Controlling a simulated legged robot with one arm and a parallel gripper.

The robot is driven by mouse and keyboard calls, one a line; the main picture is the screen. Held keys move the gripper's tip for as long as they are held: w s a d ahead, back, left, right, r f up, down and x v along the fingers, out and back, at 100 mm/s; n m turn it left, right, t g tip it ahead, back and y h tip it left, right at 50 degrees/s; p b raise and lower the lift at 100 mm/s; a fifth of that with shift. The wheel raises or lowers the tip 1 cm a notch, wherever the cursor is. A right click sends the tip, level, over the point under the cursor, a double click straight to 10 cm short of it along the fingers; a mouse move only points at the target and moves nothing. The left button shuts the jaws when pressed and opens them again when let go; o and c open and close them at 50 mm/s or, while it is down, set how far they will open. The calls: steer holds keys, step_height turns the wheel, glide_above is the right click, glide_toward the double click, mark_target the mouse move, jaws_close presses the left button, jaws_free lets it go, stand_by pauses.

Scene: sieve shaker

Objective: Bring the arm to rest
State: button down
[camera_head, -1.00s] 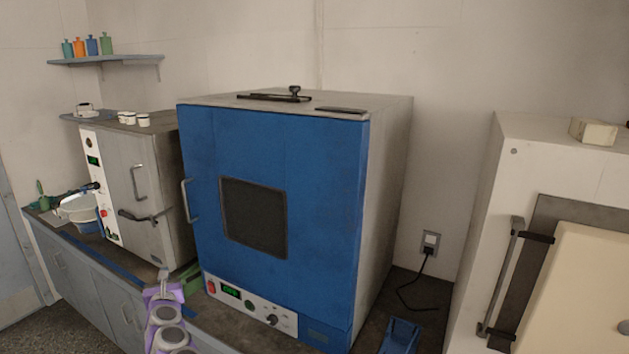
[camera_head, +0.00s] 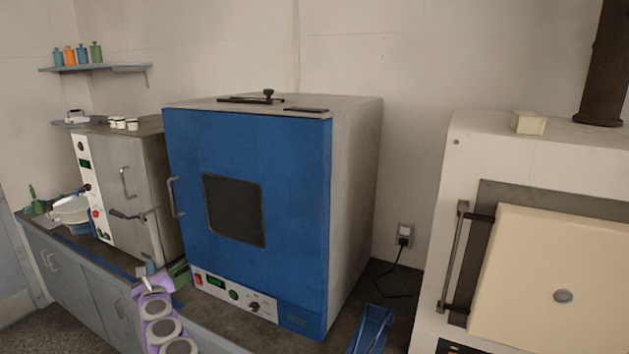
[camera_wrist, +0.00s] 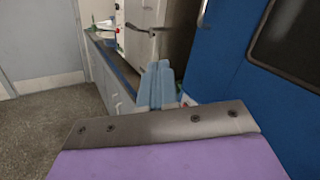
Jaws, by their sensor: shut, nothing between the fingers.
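My purple arm comes up from the bottom of the head view, with my gripper (camera_head: 147,266) at its far end, at the counter's front edge and left of the blue oven's lower corner. In the wrist view my gripper (camera_wrist: 158,72) shows two light-blue fingers side by side, shut with nothing between them. The gripper points along the counter front toward the grey oven. The blue oven (camera_head: 290,220) has its door closed.
A grey oven (camera_head: 145,190) stands left of the blue one on the counter (camera_head: 90,298). A cream-doored furnace (camera_head: 480,150) stands at right. A blue rack (camera_head: 372,330) lies between. Open floor (camera_wrist: 50,125) is at left.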

steer(key=w+d+r+n+g, duration=0.45)
steer(key=d+r+n, duration=0.35)
steer(key=d+n, duration=0.6)
steer(key=s+d+n+g+h, duration=0.25)
steer(key=s+d, duration=0.25)
steer(key=d, duration=0.7)
steer(key=s+d+n+g+h, duration=0.1)
steer(key=s+d+n+h, duration=0.3)
steer(key=d, duration=0.8)
steer(key=s+d+f+n+g+h, duration=0.1)
steer(key=s+d+g, duration=0.1)
steer(key=s+d, duration=0.6)
steer(key=s+d+f+n+g, duration=0.15)
steer(key=s+d, duration=0.35)
steer(key=s, duration=0.5)
steer(key=s+d+f+n+g, duration=0.1)
steer(key=s+d+f+g, duration=0.1)
steer(key=s, duration=0.9)
steer(key=s+d+f+n+g+h, duration=0.1)
steer(key=s+d, duration=0.3)
steer(key=s, duration=0.7)
steer(key=s+d+f+n+g+h, duration=0.1)
steer(key=s+d+f+g, duration=0.1)
steer(key=s, duration=1)
steer(key=shift+d+f+g, duration=0.3)
steer(key=shift+d+g, duration=0.45)
steer(key=shift+a, duration=0.1)
